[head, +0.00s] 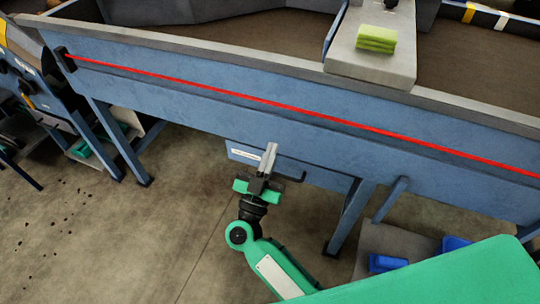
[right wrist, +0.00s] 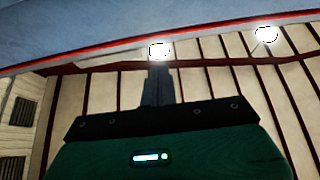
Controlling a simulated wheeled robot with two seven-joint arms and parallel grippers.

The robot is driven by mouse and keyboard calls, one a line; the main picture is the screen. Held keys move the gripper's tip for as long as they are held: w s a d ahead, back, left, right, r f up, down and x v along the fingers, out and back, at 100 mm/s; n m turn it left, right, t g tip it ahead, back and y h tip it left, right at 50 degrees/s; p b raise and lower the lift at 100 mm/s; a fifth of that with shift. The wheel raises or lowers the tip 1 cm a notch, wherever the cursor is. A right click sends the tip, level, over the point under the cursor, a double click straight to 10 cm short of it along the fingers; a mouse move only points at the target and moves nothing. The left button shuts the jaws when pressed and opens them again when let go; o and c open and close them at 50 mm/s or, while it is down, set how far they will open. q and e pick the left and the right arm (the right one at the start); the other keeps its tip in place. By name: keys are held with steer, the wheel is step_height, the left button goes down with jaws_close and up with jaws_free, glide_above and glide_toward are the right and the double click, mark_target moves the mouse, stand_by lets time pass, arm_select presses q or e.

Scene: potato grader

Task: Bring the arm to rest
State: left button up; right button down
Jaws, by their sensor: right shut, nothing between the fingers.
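My right gripper (head: 268,158) is in the head view, at the end of a green arm that comes up from the lower right. It is in front of the side of the blue potato grader (head: 200,85), below the red line along it. Its fingers are together, with nothing between them. In the right wrist view the gripper (right wrist: 158,70) points up toward the ceiling, with its fingers dark and close together. The grader's edge with the red line (right wrist: 200,36) crosses above it. Whether the gripper touches the grader cannot be told. My left gripper is not in view.
A yellow-green sponge-like block (head: 376,38) lies on a grey shelf (head: 370,67) across the grader. A blue drawer-like box with a white label (head: 247,155) sits under the grader, behind the gripper. Blue legs (head: 350,215) stand on the floor. The concrete floor (head: 130,235) at left is mostly clear.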

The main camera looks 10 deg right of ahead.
steer(key=shift+f, duration=0.1)
stand_by(0.5)
